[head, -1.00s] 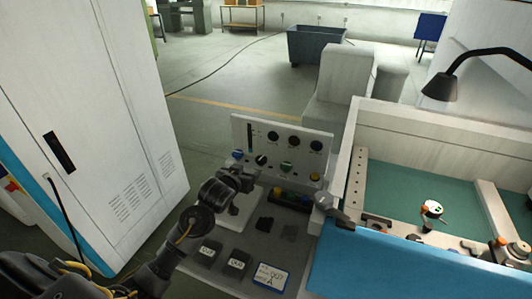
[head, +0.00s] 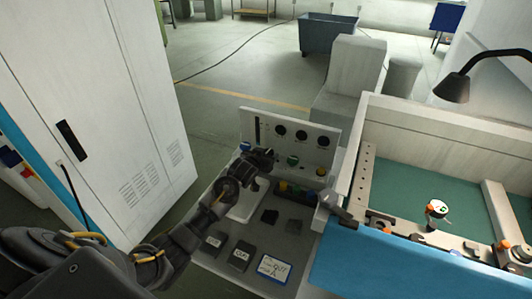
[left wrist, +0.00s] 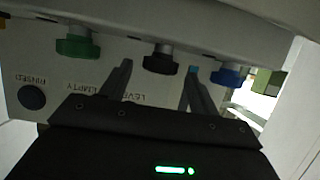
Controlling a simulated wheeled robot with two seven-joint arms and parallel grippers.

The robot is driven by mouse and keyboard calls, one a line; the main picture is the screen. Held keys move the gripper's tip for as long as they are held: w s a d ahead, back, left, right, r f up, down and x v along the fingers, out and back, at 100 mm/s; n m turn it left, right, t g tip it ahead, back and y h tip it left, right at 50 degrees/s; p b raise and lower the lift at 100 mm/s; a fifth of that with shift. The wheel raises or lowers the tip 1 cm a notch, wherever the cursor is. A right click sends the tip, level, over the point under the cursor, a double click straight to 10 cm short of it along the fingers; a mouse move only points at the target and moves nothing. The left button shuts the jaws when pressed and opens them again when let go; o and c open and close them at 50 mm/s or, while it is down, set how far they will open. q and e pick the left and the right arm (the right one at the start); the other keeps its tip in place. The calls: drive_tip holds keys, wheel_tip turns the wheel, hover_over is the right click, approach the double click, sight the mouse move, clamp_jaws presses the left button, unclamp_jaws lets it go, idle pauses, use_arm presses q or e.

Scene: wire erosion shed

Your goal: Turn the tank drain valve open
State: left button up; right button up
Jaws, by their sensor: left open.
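An upright panel (head: 310,128) on the control bench carries a row of knobs in the head view: a blue knob (head: 245,147), a green knob (head: 293,160) and a yellow one (head: 321,171). A black knob (left wrist: 161,61) shows in the left wrist view between the green knob (left wrist: 78,46) and the blue knob (left wrist: 228,75). My left gripper (head: 264,157) is at the panel, its open fingers on either side of the black knob; contact is unclear. No readable label identifies the drain valve. My right gripper is out of view.
A tank (head: 440,128) with a green interior stands at right, a grey lever (head: 340,208) at its near left corner. Dark blocks and a white card (head: 274,269) lie on the bench. A tall white cabinet (head: 100,110) stands at left.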

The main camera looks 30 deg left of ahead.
use_arm(q)
drive_tip(key=shift+w+f, duration=0.25)
drive_tip(key=shift+w, duration=0.3)
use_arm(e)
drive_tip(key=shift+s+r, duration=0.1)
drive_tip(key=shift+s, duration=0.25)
use_arm(q)
drive_tip(key=c, duration=1)
drive_tip(key=shift+o, duration=0.2)
drive_tip(key=shift+d+r+n+y, duration=0.1)
drive_tip(key=shift+d+n+y, duration=0.05)
drive_tip(key=shift+n+y, duration=0.65)
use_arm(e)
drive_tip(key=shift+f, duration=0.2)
use_arm(q)
drive_tip(key=o, duration=1)
drive_tip(key=shift+c, duration=0.2)
